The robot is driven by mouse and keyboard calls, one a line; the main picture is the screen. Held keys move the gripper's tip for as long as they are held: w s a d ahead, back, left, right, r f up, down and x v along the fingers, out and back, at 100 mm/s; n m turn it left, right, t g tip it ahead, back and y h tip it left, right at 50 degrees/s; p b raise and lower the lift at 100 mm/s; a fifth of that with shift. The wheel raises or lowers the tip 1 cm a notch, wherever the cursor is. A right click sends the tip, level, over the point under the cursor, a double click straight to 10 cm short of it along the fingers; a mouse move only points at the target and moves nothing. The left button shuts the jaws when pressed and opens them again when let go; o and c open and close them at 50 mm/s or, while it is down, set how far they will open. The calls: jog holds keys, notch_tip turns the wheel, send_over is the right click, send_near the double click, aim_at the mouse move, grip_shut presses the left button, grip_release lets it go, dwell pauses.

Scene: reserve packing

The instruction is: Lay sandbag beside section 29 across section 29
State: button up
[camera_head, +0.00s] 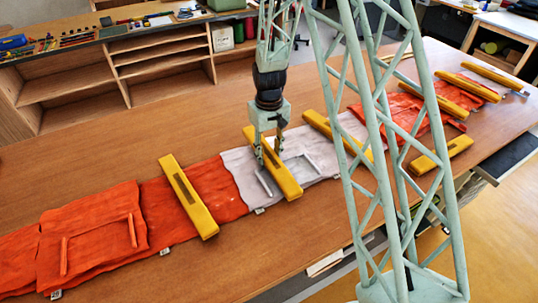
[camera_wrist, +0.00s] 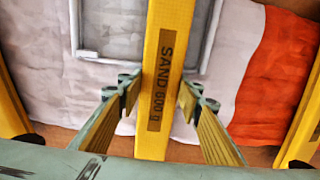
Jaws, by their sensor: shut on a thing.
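My gripper (camera_head: 268,160) is shut on a yellow sandbag (camera_head: 288,184), a long bar labelled "SAND 600 g" in the wrist view (camera_wrist: 168,60). The sandbag lies across the pale grey-white section (camera_head: 235,165) of a long cloth strip. I cannot tell whether it presses on the cloth or hangs just above it. My gripper also shows in the wrist view (camera_wrist: 160,98), one finger on each side of the bar. A grey rectangular frame (camera_head: 309,162) is on the pale section, partly under the sandbag. Section numbers are not legible, so I cannot tell which is 29.
Other yellow sandbags lie across the strip, one left (camera_head: 188,195) and one right (camera_head: 333,133). Another (camera_head: 441,154) lies by the table's right front edge. Orange sections (camera_head: 95,225) flank the pale one. The wooden table (camera_head: 110,165) is clear behind the strip at left.

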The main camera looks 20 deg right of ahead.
jog(key=o, duration=1.2)
jog(key=shift+r, duration=0.15)
jog(key=shift+r+p, duration=1.2)
jog(key=shift+r, duration=2.2)
